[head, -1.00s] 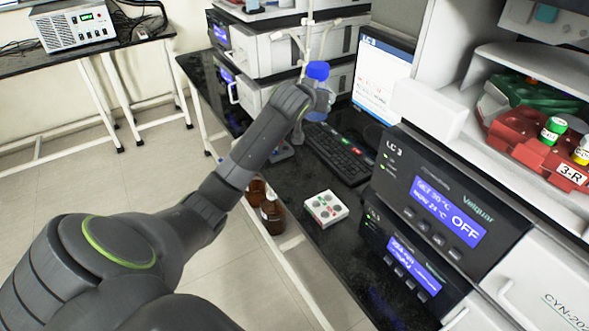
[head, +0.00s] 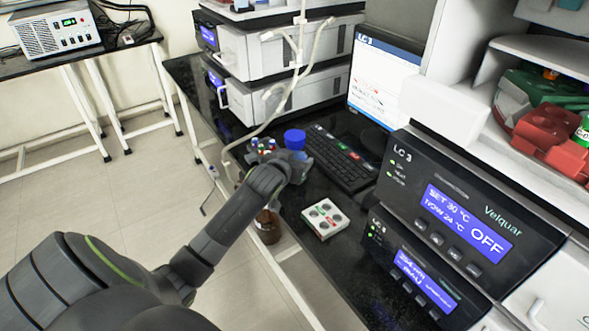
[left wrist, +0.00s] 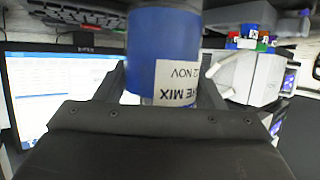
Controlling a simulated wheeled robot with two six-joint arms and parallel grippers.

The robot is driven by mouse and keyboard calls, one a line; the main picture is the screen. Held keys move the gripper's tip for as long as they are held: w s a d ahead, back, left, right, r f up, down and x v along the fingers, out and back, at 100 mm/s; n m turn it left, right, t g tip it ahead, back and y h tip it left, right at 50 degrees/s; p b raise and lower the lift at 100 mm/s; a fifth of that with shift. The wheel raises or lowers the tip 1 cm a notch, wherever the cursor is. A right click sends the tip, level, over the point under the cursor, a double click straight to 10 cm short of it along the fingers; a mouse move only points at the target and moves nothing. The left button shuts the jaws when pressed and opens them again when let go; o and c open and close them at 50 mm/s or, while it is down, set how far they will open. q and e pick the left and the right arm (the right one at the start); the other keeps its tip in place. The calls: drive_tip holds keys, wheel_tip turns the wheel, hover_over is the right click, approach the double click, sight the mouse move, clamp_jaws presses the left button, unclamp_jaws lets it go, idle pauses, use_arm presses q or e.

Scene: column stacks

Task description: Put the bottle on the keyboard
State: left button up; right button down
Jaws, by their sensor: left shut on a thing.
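The bottle has a blue cap (head: 295,139) in the head view. My left gripper (head: 299,162) is shut on it and mostly hides its body. In the left wrist view the bottle (left wrist: 165,50) is blue with a white label and fills the space between the fingers. The black keyboard (head: 340,160) lies on the dark bench just right of the gripper. It also shows at the top left of the left wrist view (left wrist: 65,13). Whether the bottle touches anything below it is hidden. My right gripper is not in view.
A monitor (head: 384,80) stands behind the keyboard. A small rack with coloured caps (head: 262,148) is left of the bottle. A white tray with round wells (head: 325,218) and a brown bottle (head: 267,228) are nearer. Tubing (head: 290,85) hangs before the stacked instruments.

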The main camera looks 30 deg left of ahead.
use_arm(q)
drive_tip(key=shift+f, duration=1.4)
drive_tip(key=shift+f, duration=0.15)
drive_tip(key=o, duration=1.3)
drive_tip(key=shift+s+d+r, duration=0.1)
drive_tip(key=shift+s+r, duration=0.2)
drive_tip(key=shift+s, duration=0.2)
drive_tip(key=v, duration=1.1)
